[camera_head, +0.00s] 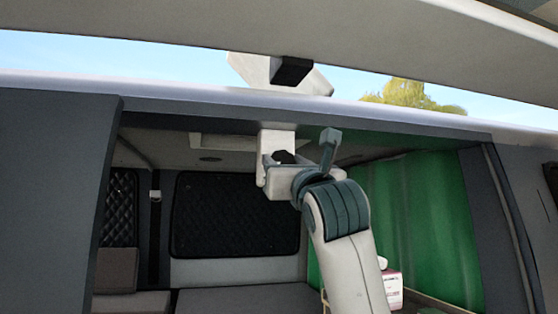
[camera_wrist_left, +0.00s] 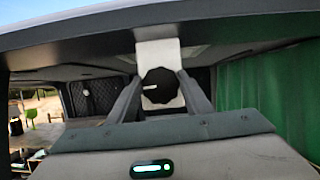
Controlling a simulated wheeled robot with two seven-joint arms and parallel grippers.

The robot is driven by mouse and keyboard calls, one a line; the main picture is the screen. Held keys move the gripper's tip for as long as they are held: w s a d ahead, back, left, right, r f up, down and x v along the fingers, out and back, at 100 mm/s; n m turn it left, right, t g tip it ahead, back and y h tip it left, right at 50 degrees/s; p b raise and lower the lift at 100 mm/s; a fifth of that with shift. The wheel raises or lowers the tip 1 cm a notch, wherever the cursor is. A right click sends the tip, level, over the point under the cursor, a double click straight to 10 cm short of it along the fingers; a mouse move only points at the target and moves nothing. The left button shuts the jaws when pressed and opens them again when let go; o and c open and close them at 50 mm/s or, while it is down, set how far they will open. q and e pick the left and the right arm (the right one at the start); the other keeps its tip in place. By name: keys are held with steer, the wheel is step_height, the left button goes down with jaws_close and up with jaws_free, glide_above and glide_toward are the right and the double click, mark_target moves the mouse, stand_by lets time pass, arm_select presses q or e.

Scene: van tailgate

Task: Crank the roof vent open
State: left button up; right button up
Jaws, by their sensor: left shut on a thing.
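A black round knob (camera_head: 283,156) with a white mark sits on a pale bracket (camera_head: 276,140) hanging at the top edge of the van's rear opening. In the left wrist view the knob (camera_wrist_left: 160,88) is between the two fingers, its white mark pointing left. My left gripper (camera_head: 277,161) is shut on the knob, from below and in front. A pale, slanted cover (camera_head: 250,68) with a black block (camera_head: 292,71) stands on the roof above the bracket and looks like the roof vent. I cannot tell how far it is open. My right gripper is not in view.
The raised tailgate (camera_head: 400,40) spans the top. A grey door panel (camera_head: 55,200) stands at the left and a green curtain (camera_head: 430,215) hangs inside at the right. A white box (camera_head: 393,288) sits at lower right. A padded dark panel (camera_head: 235,215) is behind.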

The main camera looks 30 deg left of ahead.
arm_select(q)
steer(key=n+g+b, duration=0.1)
steer(key=n, duration=0.1)
steer(key=shift+n+y+b, duration=0.3)
steer(key=shift+y+b, duration=0.05)
steer(key=shift+y, duration=0.05)
steer(key=o, duration=1)
steer(key=shift+o, duration=0.2)
steer(key=shift+s, duration=0.1)
